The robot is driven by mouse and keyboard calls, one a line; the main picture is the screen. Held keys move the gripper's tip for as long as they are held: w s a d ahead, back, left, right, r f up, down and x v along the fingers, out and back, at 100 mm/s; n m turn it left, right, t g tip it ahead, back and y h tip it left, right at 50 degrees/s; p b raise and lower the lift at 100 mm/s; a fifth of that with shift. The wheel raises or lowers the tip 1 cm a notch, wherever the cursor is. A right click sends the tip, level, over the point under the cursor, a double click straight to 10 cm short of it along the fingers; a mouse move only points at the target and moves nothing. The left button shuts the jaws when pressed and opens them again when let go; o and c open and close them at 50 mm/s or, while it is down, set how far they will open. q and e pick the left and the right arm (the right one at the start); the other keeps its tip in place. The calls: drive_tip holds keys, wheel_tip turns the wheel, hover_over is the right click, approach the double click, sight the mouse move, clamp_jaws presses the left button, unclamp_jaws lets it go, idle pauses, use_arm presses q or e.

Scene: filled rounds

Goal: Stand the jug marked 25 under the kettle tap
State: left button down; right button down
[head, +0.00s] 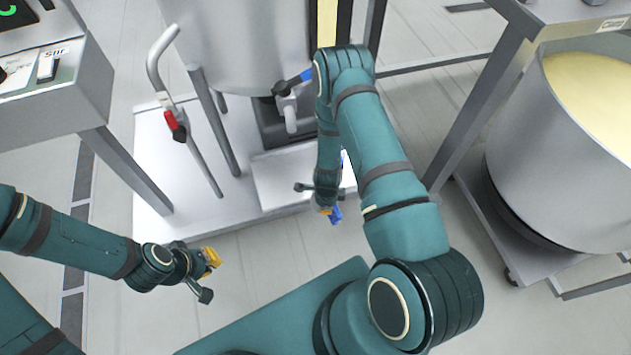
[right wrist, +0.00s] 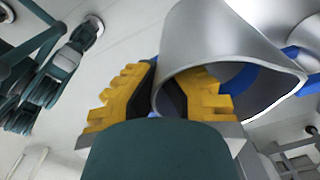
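The steel kettle (head: 245,45) stands at the top of the head view. Its tap (head: 290,112) has a blue lever and points down over a pale stand (head: 275,180). My right gripper (head: 326,208) is low in front of this stand, a little right of the tap. A blue part (head: 336,215) shows at the fingertips in the head view. My arm hides most of the jug, and no number is readable. My left gripper (head: 210,262) is empty at the lower left, its opening unclear.
A large pot (head: 560,150) of pale yellow contents stands on a wheeled frame at right. A red-handled lever (head: 176,125) and grey posts rise left of the tap. A control cabinet (head: 60,85) is at upper left. Floor is free between my arms.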

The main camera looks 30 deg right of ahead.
drive_tip(key=shift+s, duration=0.1)
drive_tip(key=a+r+n, duration=0.3)
drive_tip(key=r+n, duration=0.5)
drive_tip(key=r, duration=0.2)
drive_tip(key=w+a+r+n, duration=0.1)
drive_tip(key=a+r+n, duration=0.1)
drive_tip(key=r+n, duration=0.6)
drive_tip(key=w+a+r+n, duration=0.1)
drive_tip(key=a+r+n, duration=0.2)
drive_tip(key=r+n, duration=0.4)
wheel_tip(320, 180, up, 5)
drive_tip(key=shift+a+r+n, duration=0.15)
drive_tip(key=shift+a+n, duration=0.2)
drive_tip(key=shift+n, duration=0.05)
drive_tip(key=shift+d, duration=0.1)
